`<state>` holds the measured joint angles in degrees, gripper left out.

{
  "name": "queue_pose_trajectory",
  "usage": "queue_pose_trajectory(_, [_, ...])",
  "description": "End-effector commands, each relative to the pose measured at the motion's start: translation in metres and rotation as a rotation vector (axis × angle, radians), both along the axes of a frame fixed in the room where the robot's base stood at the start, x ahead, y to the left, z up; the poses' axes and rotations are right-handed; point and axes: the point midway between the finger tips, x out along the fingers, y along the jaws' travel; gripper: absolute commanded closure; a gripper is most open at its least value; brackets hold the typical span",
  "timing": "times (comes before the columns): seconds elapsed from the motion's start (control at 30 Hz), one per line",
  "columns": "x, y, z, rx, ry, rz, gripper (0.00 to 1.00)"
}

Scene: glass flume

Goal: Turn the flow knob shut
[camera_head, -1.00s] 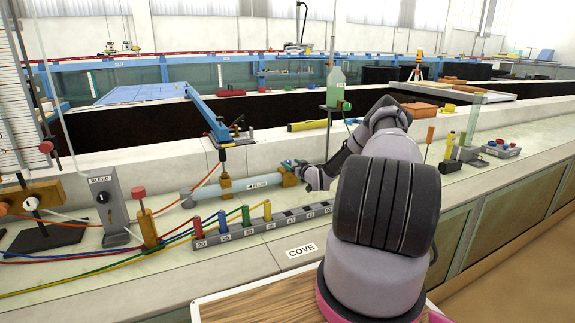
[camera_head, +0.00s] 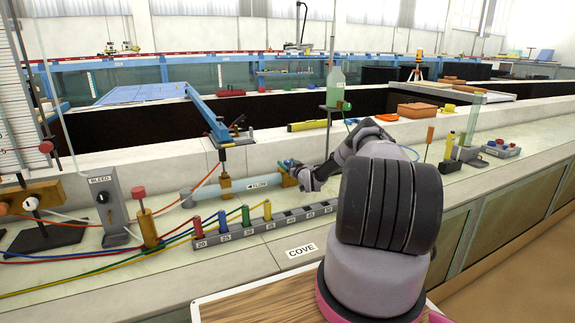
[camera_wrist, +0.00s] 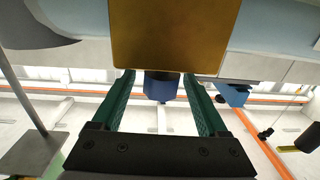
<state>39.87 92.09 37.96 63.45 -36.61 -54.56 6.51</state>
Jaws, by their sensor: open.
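The flow pipe (camera_head: 205,193), a pale blue tube labelled FLOW, lies along the flume's ledge. Its brass valve block (camera_head: 288,180) is at the right end, partly behind my gripper (camera_head: 290,165). In the wrist view the brass block (camera_wrist: 175,35) fills the top middle. The blue flow knob (camera_wrist: 162,88) sticks out just below it. My gripper (camera_wrist: 158,78) is open, with one green finger on each side of the knob. Gaps show between the knob and both fingers. In the head view the knob cannot be told clearly from the fingertips.
A numbered rack (camera_head: 268,226) with coloured plugs lies in front of the pipe. A grey BLEED block (camera_head: 107,210) and a red-topped brass post (camera_head: 146,222) stand left. A green bottle (camera_head: 336,88) on a pole stands behind my arm. The ledge on the right holds small items.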

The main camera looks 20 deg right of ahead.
Motion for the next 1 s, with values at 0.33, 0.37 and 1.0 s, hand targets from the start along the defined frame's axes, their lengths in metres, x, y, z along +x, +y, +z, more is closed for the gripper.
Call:
queue_pose_trajectory(0.33, [-0.0002, 0.0003, 0.0000, 0.000, 0.000, 0.000, 1.00])
queue_pose_trajectory(0.37, [-0.0003, 0.0003, 0.0000, 0.000, 0.000, 0.000, 1.00])
queue_pose_trajectory(1.0, [0.0014, 0.0042, 0.0015, 0.005, -0.004, -0.284, 1.00])
